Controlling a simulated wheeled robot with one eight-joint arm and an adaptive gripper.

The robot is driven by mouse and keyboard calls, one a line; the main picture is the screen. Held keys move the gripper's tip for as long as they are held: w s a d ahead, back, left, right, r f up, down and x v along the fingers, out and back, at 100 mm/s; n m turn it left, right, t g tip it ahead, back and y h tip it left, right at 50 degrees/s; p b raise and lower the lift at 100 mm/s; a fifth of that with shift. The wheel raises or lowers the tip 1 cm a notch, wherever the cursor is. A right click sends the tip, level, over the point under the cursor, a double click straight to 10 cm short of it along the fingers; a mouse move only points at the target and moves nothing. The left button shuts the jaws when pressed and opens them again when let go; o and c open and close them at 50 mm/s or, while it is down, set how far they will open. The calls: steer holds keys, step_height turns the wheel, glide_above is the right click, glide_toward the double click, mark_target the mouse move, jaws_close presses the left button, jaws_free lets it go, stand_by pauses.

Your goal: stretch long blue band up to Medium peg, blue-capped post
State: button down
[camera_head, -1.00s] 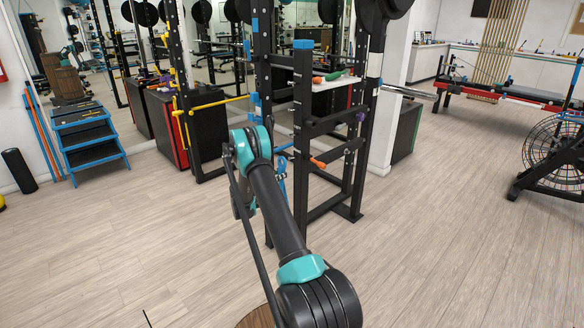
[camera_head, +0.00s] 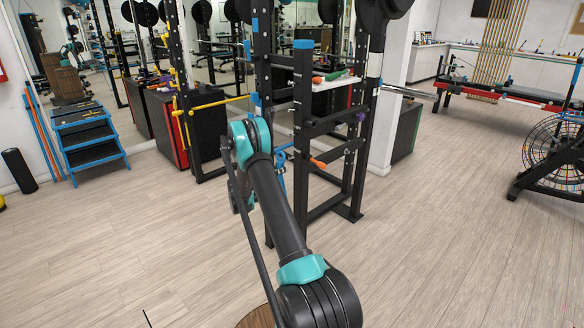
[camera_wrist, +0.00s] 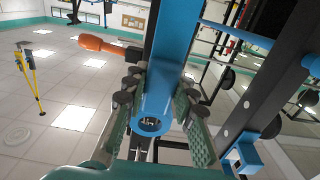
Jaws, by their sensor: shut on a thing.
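The band runs away between the fingers, and a round blue ring end (camera_wrist: 152,126) shows close to the camera. In the head view, the post with the blue cap (camera_head: 303,44) stands at the front of the black rack. My arm hides my gripper there. An orange peg (camera_head: 318,163) sticks out low on the rack; an orange peg also shows in the wrist view (camera_wrist: 105,46). I cannot tell which peg is the medium one.
A barbell end (camera_head: 410,93) sticks out to the right. A dark upright (camera_wrist: 265,85) stands close right of my gripper.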

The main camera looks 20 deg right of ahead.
step_height(320, 180, up, 22)
steer(key=shift+s+a+f, duration=0.15)
steer(key=shift+a+f, duration=0.05)
steer(key=shift+a, duration=0.15)
stand_by(2.3)
